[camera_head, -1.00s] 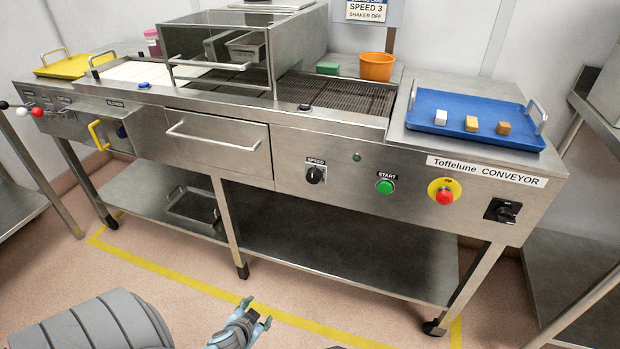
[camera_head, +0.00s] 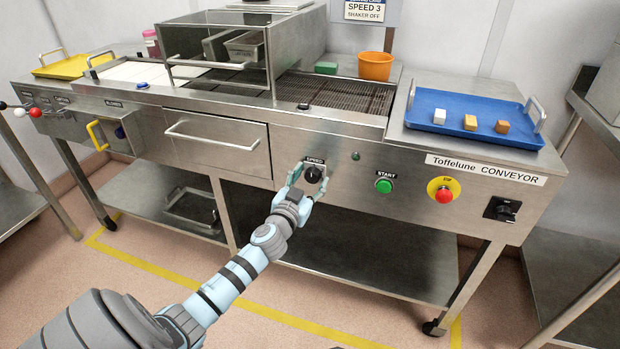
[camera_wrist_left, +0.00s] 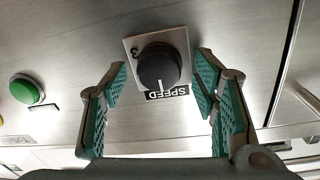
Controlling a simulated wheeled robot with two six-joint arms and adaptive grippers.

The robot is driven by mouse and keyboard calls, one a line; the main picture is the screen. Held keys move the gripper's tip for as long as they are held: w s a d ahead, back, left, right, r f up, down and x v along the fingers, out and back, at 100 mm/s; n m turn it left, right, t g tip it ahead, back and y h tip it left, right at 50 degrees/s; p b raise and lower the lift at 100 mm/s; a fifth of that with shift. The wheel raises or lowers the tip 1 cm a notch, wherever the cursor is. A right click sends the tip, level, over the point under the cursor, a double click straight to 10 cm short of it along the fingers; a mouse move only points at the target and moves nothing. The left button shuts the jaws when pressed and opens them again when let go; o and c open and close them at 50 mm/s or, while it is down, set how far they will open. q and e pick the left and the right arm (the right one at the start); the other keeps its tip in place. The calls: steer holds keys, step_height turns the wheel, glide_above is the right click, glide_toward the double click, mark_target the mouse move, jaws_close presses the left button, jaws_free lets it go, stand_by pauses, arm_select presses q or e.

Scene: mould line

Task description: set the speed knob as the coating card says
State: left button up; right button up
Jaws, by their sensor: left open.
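The black speed knob (camera_head: 313,174) sits on the conveyor's front panel under its SPEED label (camera_head: 314,161). In the left wrist view the knob (camera_wrist_left: 160,66) shows a white pointer line towards the label, and a digit 3 is legible on its plate (camera_wrist_left: 136,51). My left gripper (camera_head: 308,178) is open, with one finger on each side of the knob and visible gaps to it. Its green pads show in the left wrist view (camera_wrist_left: 160,85). The coating card (camera_head: 366,10) reads SPEED 3, SHAKER OFF; its top is cut off. My right gripper is not in view.
A green START button (camera_head: 384,186), red stop button (camera_head: 444,195) and black rotary switch (camera_head: 502,209) lie to the right on the panel. A drawer handle (camera_head: 212,137) juts out to the left. A blue tray (camera_head: 465,101) stands on top.

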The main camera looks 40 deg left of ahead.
arm_select(q)
steer(key=shift+w, duration=0.25)
steer(key=shift+c, duration=0.7)
steer(key=c, duration=1)
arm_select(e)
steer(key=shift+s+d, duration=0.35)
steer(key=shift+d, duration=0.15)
